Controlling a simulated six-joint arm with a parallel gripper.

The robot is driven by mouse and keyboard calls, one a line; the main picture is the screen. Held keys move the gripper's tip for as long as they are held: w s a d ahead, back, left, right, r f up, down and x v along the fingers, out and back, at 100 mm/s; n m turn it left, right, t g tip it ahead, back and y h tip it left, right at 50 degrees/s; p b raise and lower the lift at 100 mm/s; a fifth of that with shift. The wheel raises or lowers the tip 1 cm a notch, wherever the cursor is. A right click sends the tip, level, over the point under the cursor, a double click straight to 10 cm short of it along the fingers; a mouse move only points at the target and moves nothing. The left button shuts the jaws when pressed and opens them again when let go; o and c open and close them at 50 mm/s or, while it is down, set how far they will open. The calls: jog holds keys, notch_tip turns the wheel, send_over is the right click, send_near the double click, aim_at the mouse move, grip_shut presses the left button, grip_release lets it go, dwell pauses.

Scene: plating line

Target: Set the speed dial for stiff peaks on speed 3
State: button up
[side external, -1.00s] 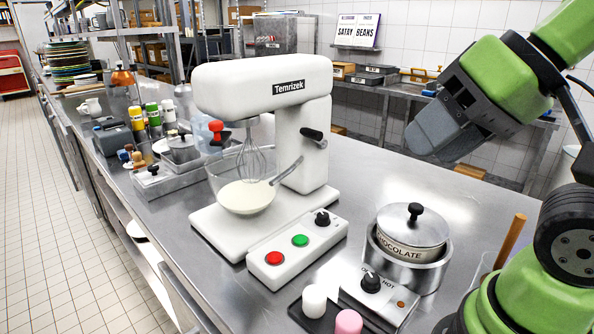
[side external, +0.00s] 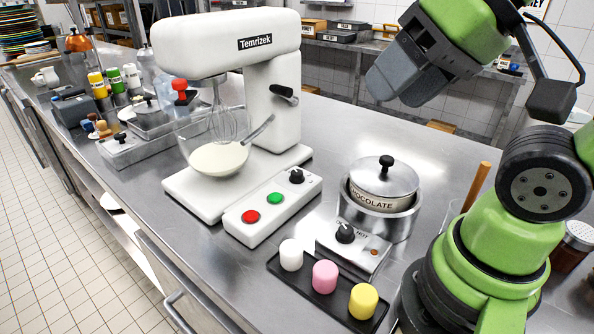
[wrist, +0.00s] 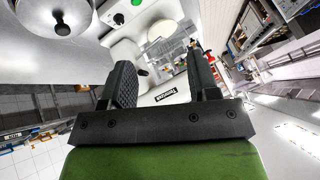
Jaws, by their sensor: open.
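The white Temrizek stand mixer (side external: 232,45) stands on the steel counter, with its whisk (side external: 222,120) down in a glass bowl of pale mix (side external: 218,158). Its control box (side external: 262,214) at the front carries a red button (side external: 250,216), a green button (side external: 274,199) and a black speed dial (side external: 296,176). The dial's marks are too small to read. My gripper (side external: 386,92) hangs in the air to the right of the mixer, above the counter. In the wrist view my gripper (wrist: 162,80) shows two fingers apart with nothing between them; the mixer is beyond them.
A lidded chocolate pot (side external: 384,180) sits in a warmer with its own black knob (side external: 345,233). A dark tray (side external: 338,305) with white, pink and yellow pieces lies in front. Bottles and containers stand left of the mixer. The counter behind the pot is clear.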

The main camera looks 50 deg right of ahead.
jog(key=w+d+f+n+g+h, duration=0.1)
jog(key=w+d+n+g+h, duration=0.1)
jog(key=w+n, duration=0.4)
jog(key=n+g+h, duration=0.3)
jog(key=n+h, duration=0.1)
jog(key=n, duration=1.6)
send_over(297, 172)
jog(key=s+a, duration=0.2)
jog(key=a, duration=0.2)
notch_tip(297, 172, down, 17)
jog(key=shift+g, duration=0.3)
jog(key=x, duration=0.9)
jog(key=shift+w+d+f, duration=0.1)
jog(key=shift+w+d, duration=0.1)
jog(key=shift+w, duration=0.1)
jog(key=c, duration=0.9)
